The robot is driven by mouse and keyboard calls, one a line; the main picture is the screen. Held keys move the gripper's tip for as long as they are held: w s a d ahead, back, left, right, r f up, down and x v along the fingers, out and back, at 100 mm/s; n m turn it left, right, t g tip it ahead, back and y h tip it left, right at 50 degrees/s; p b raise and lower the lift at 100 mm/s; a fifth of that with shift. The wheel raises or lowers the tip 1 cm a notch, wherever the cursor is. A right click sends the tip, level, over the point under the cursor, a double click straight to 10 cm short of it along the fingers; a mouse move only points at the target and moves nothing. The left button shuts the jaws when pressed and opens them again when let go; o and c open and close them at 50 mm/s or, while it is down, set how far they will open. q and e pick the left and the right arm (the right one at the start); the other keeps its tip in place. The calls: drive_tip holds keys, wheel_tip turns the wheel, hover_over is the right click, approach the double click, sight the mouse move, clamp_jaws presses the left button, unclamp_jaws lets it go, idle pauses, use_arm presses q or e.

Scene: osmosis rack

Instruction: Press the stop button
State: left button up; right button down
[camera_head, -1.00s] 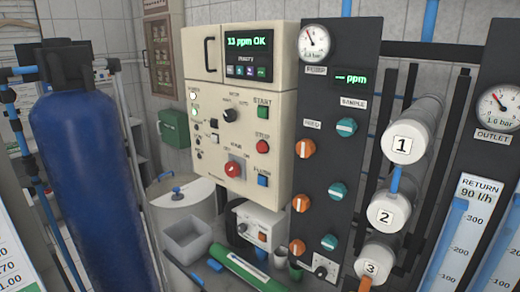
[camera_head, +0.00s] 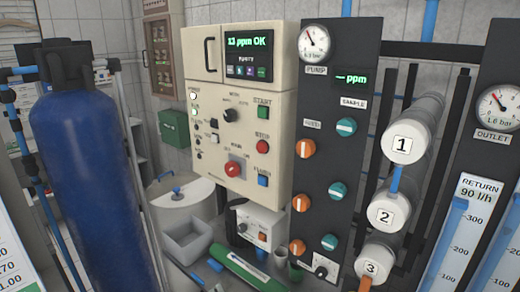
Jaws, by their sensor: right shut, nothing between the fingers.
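The red STOP button (camera_head: 262,146) is a round knob on the front of the cream control cabinet (camera_head: 205,77). It sits below the green START button (camera_head: 262,112) and above the blue FLUSH button (camera_head: 263,181). Its face is unobstructed, and nothing touches it. Whether it is pressed in cannot be told. The cabinet display (camera_head: 247,57) reads "13 ppm OK". I cannot make out either of my grippers in the head view.
A larger red knob (camera_head: 233,169) sits left of FLUSH. The dark valve panel (camera_head: 326,100) with orange and teal knobs stands right of the cabinet. A blue tank (camera_head: 82,170) stands at left. A green tube (camera_head: 245,271) lies low in front.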

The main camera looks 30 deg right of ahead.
sight(262, 148)
drive_tip(key=w+d+r+m+h, duration=0.1)
drive_tip(key=d+r+m+h, duration=0.1)
drive_tip(key=r+m, duration=0.5)
drive_tip(key=w+d+r+m+t+h, duration=0.1)
drive_tip(key=r+m+h, duration=0.3)
drive_tip(key=r, duration=1.6)
drive_tip(key=w+d+r+m+h, duration=0.1)
drive_tip(key=d+r+m+h, duration=0.1)
drive_tip(key=r+m, duration=0.9)
wheel_tip(262, 148, up, 3)
drive_tip(key=shift+d+r+t+h, duration=0.1)
drive_tip(key=shift+d+t+h, duration=0.3)
drive_tip(key=shift+d, duration=0.5)
drive_tip(key=w+d, duration=0.3)
drive_tip(key=d, duration=0.5)
drive_tip(key=shift+d, duration=0.15)
drive_tip(key=shift+d+p, duration=0.15)
drive_tip(key=shift+p, duration=0.2)
